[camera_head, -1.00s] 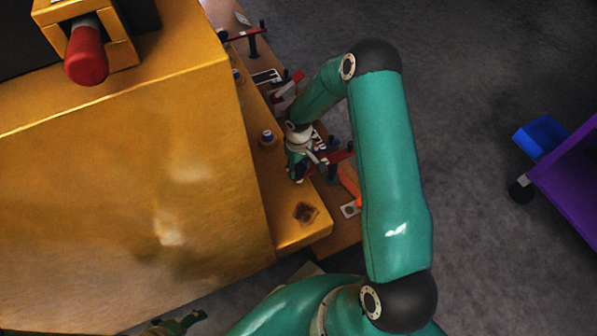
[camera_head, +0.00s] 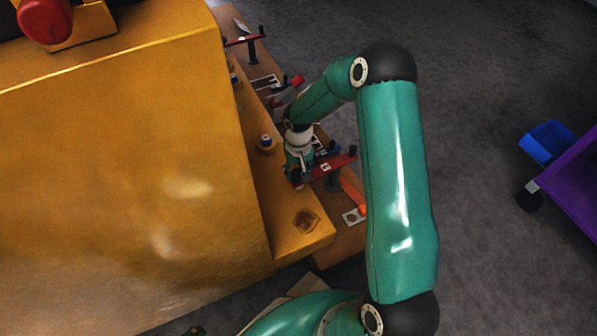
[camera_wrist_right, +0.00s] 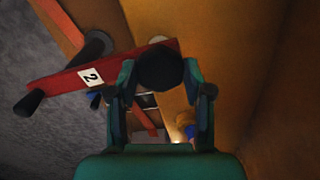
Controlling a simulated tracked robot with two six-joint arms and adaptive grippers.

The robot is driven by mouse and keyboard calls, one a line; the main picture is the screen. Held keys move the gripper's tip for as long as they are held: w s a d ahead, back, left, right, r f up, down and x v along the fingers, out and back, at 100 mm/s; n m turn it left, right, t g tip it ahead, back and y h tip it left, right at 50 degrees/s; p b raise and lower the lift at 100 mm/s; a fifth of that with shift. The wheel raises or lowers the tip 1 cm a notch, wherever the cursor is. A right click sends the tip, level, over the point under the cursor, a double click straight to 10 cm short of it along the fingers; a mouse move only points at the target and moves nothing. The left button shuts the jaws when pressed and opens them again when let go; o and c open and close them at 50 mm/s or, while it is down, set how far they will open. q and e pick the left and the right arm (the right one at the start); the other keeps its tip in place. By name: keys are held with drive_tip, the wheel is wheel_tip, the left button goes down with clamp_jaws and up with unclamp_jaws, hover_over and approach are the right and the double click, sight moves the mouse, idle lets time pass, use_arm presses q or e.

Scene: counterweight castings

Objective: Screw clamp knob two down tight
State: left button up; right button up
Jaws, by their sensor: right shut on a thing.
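Clamp two is a red bar (camera_head: 332,165) with a white label, lying across the edge of the yellow casting's ledge. In the right wrist view the bar (camera_wrist_right: 85,75) shows a "2", a black handle (camera_wrist_right: 28,103) at its left end and a round black knob (camera_wrist_right: 159,68) at its right end. My right gripper (camera_wrist_right: 160,85) is shut on this black knob, a finger on each side. In the head view my right gripper (camera_head: 297,178) is small and partly hidden at the ledge. A small part of my left gripper (camera_head: 195,331) shows at the bottom edge.
The large yellow casting (camera_head: 130,160) fills the left, with a red-ended part (camera_head: 46,20) on top. Another red clamp (camera_head: 246,40) stands farther along the bench. A purple cart (camera_head: 570,185) stands at right on open grey floor.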

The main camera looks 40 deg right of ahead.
drive_tip(key=shift+r, duration=0.15)
drive_tip(key=o, duration=1.2)
wheel_tip(320, 180, up, 12)
drive_tip(key=shift+f, duration=0.1)
